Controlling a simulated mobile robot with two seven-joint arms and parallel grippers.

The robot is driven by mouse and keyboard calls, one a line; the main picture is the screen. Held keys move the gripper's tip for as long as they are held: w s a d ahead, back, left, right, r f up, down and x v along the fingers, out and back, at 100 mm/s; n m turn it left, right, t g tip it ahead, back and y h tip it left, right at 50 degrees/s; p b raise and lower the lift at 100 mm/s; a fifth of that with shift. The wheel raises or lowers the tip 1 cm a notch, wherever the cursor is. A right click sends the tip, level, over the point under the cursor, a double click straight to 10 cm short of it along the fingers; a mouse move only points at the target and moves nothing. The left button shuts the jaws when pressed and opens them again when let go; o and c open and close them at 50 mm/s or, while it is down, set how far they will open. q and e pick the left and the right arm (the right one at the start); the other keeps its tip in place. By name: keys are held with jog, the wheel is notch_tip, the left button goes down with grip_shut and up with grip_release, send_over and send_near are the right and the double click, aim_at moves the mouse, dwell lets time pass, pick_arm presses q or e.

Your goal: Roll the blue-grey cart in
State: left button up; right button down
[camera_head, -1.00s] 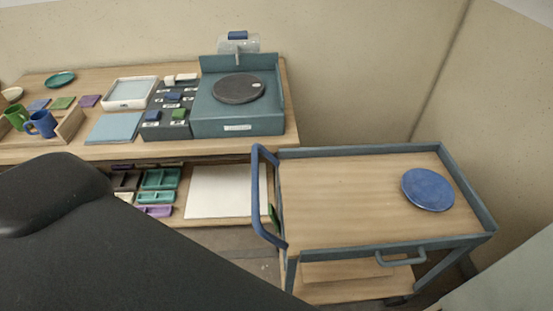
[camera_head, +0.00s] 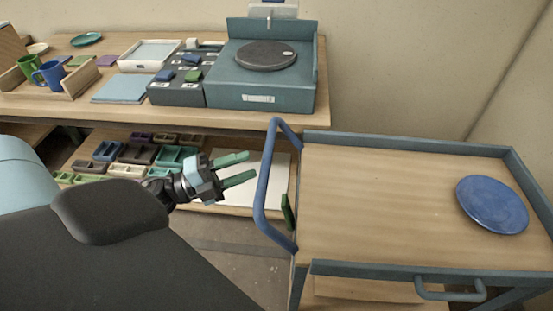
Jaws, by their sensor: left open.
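The blue-grey cart (camera_head: 400,190) stands at the right, with a wooden top inside a low blue-grey rim. Its blue push handle (camera_head: 264,190) rises at its left end. A small green piece shows just inside the handle. A blue round plate (camera_head: 492,205) lies on the cart's top at the right. My left gripper (camera_head: 245,168) is open and empty, its two green fingers pointing right toward the handle. In the picture the fingertips end a little left of the handle, with a gap between. My right gripper is not in view.
The wooden workbench (camera_head: 115,113) runs along the back wall, with a blue-grey wheel unit (camera_head: 262,85) at its right end. A lower shelf holds several small trays and a white board (camera_head: 275,165). Bare floor (camera_head: 230,260) shows left of the cart.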

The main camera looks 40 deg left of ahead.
pick_arm(q)
jog(key=p+x, duration=0.1)
jog(key=x, duration=0.6)
jog(key=shift+w+d, duration=0.25)
jog(key=shift+w, duration=0.05)
jog(key=shift+r, duration=0.1)
grip_shut()
